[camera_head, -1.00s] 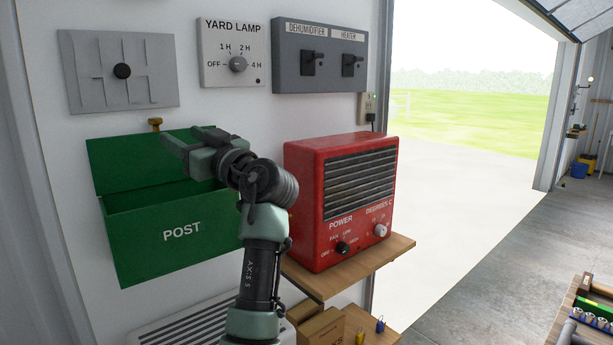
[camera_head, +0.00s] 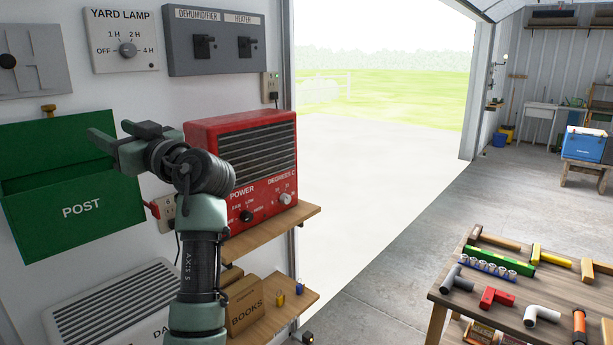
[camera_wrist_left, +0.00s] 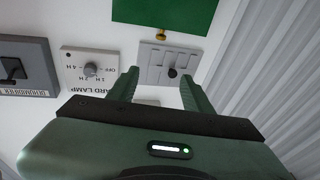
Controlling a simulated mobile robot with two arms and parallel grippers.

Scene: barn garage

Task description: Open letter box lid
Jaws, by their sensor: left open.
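The green letter box (camera_head: 82,232), marked POST, hangs on the white wall at the left of the head view. Its lid (camera_head: 50,135) stands raised against the wall, and the dark opening shows below it. A brass knob (camera_head: 48,110) is at the lid's upper edge. The lid also shows at the top of the left wrist view (camera_wrist_left: 165,12), with the brass knob (camera_wrist_left: 161,35) beside its edge. My left gripper (camera_head: 108,132) is open and empty, in front of the lid's right part in the head view. My right gripper is not in view.
A red heater (camera_head: 240,160) stands on a wooden shelf (camera_head: 270,232) right of the box. Switch panels (camera_head: 215,40) are on the wall above. A workbench (camera_head: 460,300) with pipes and tools is at lower right. Open floor (camera_head: 390,240) lies between.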

